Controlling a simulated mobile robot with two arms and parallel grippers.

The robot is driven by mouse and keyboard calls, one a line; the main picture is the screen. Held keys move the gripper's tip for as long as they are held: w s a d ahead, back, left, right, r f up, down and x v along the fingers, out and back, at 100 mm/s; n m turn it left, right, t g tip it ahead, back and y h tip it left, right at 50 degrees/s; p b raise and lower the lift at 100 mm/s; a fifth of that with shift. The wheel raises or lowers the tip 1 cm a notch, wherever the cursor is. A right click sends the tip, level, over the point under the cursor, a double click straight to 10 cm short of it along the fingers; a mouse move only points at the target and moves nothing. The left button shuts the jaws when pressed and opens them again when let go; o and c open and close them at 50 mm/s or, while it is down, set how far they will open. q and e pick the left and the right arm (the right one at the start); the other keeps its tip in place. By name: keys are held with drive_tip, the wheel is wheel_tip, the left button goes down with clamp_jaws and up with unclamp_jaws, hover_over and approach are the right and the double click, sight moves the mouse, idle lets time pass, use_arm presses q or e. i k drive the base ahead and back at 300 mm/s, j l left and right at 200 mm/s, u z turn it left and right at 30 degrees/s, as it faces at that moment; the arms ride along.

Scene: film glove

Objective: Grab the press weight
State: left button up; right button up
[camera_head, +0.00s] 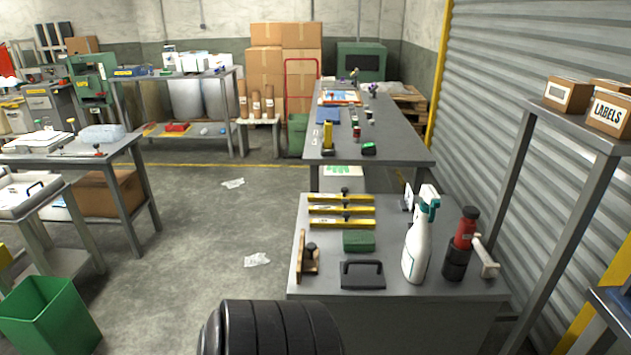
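On the near grey table (470,287), a dark, flat block with a raised handle (362,275) lies close to the front edge. It looks like it may be the press weight, but I see no label that confirms it. A green block (358,241) lies just behind it, and a wooden piece with a black knob (307,262) stands to its left. A white spray bottle (415,255) stands to its right. Neither of my grippers shows in the head view.
Several yellow bars (341,210) lie behind the green block. A red and black bottle (460,245) stands near the table's right side. A longer grey table (400,140) extends behind. A green bin (48,315) is at lower left. Floor left of the near table is mostly clear.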

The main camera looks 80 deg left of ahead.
sight(354, 273)
drive_tip(key=u, duration=2)
drive_tip(key=i+j+z, duration=0.1)
drive_tip(key=j+z, duration=1)
drive_tip(key=i+l, duration=0.05)
